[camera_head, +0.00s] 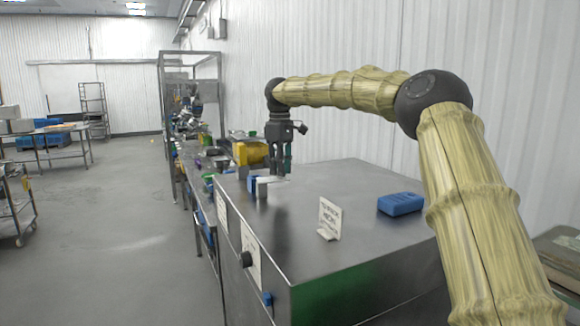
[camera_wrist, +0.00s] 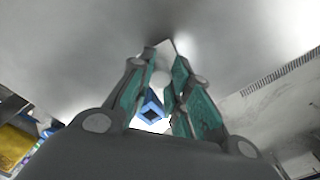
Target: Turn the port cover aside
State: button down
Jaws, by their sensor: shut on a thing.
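My gripper (camera_head: 280,172) is at the left edge of the metal cabinet top, pointing down. In the wrist view its teal-padded fingers (camera_wrist: 164,62) are closed around a small pale plate, which looks like the port cover (camera_wrist: 166,46). A blue port with a dark square opening (camera_wrist: 152,105) shows between the fingers, apart from the plate. In the head view the blue port piece (camera_head: 251,184) sits beside a small grey block (camera_head: 262,187), just left of my gripper. The contact between fingers and cover is too small to see clearly there.
A blue box (camera_head: 401,204) and a small printed sign (camera_head: 329,218) stand on the cabinet top (camera_head: 310,190). A yellow bin (camera_head: 250,153) and cluttered benches lie behind. The middle of the top is clear.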

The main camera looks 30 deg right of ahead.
jog(key=shift+f, duration=0.3)
jog(key=c, duration=1.3)
grip_release()
jog(key=shift+r, duration=0.2)
notch_tip(320, 180, up, 12)
jog(key=shift+d+f, duration=0.1)
